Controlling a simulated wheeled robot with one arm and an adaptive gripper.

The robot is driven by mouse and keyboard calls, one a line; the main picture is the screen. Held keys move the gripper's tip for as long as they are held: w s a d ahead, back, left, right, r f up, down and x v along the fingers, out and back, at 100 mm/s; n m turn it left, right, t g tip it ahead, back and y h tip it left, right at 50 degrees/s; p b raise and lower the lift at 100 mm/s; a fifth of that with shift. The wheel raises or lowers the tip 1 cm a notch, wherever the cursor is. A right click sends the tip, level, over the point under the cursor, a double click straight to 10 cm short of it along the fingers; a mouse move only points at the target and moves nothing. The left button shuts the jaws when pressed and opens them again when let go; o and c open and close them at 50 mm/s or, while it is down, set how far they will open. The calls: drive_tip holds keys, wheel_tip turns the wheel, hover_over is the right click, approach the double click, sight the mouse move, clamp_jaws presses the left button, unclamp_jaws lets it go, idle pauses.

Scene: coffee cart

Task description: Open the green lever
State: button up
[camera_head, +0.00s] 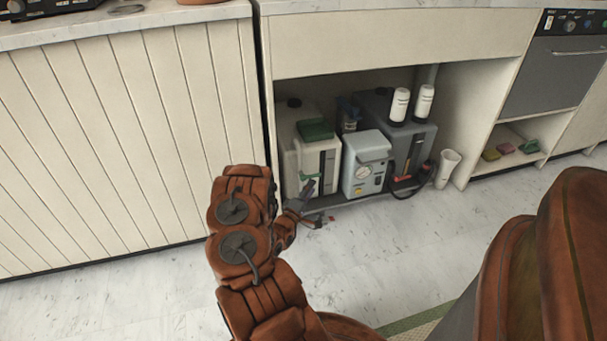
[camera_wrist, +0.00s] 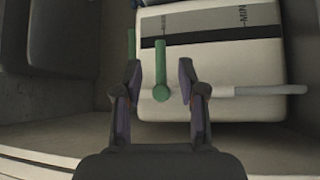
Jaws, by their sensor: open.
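The green lever (camera_wrist: 160,65) is a thin bar with a round end, in front of a pale tank (camera_wrist: 225,55) with a dark band. It lies between the two fingers of my gripper (camera_wrist: 160,78), which are apart; no firm contact shows. In the head view the green lever (camera_head: 306,177) is small, low on the front of the pale tank (camera_head: 298,155) at the left of the open cabinet. My gripper (camera_head: 318,200) is just in front of it, and its fingertips are hard to make out there.
A pale unit with a gauge (camera_head: 364,165), a grey tank (camera_head: 408,145) and two white bottles (camera_head: 399,104) fill the cabinet to the right. A white cup (camera_head: 447,168) stands at its right side. In the wrist view a white bar (camera_wrist: 270,90) sticks out right of my gripper.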

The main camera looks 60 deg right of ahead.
sight(318, 175)
drive_tip(key=shift+d+r+b, duration=0.15)
drive_tip(key=shift+d+b, duration=0.25)
drive_tip(key=shift+d, duration=0.8)
drive_tip(key=shift+d+r+b, duration=0.2)
drive_tip(key=shift+d+b, duration=0.25)
drive_tip(key=shift+d, duration=0.8)
drive_tip(key=shift+d+r+b, duration=0.15)
drive_tip(key=shift+d+b, duration=0.25)
drive_tip(key=shift+d, duration=0.8)
clamp_jaws()
